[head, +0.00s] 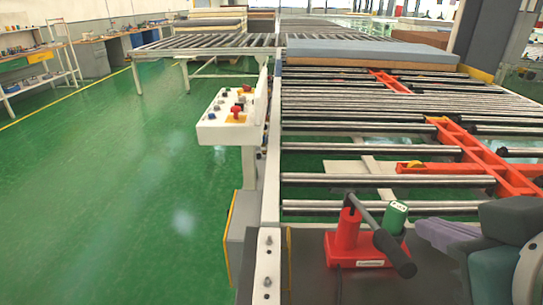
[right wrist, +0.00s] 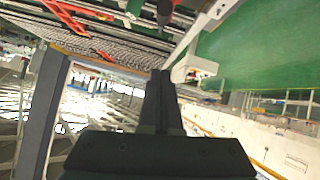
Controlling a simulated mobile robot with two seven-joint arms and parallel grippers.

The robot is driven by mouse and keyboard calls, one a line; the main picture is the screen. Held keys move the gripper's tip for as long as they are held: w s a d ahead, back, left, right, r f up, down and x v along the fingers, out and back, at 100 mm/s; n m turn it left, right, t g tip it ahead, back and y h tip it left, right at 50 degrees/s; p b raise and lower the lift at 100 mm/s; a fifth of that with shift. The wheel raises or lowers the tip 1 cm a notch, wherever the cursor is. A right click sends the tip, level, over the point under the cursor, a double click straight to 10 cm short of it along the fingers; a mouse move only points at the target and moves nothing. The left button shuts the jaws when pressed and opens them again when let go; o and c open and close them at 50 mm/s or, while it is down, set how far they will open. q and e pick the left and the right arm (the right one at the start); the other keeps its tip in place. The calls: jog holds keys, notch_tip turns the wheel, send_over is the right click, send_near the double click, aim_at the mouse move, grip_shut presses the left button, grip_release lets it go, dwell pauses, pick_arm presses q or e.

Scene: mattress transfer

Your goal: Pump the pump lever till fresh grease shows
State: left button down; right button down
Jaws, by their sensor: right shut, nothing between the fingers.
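A red pump (head: 347,240) stands on a dark plate at the front end of the roller conveyor. Its pump lever (head: 378,232) is a grey rod with a black grip, slanting down toward the right front. A green container (head: 395,216) with a white label stands behind the lever. My right gripper (head: 425,228) is shut and empty, to the right of the lever grip and apart from it. Its dark fingers show in the right wrist view (right wrist: 160,85). I cannot make out any fresh grease. My left gripper is not in view.
A white control box (head: 232,115) with red buttons stands left of the conveyor. Metal rollers (head: 380,180) and red frame parts (head: 470,145) lie beyond the pump. A grey-topped mattress (head: 370,54) rests farther back. The green floor (head: 140,170) at left is clear.

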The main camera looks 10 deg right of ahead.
jog(key=shift+w+a+f, duration=0.1)
jog(key=shift+w, duration=0.1)
send_over(393, 252)
jog(key=w, duration=0.1)
notch_tip(393, 252, down, 5)
jog(key=shift+s+f, duration=0.25)
jog(key=shift+f, duration=0.85)
jog(key=shift+s+f, duration=0.25)
jog(key=shift+f, duration=0.8)
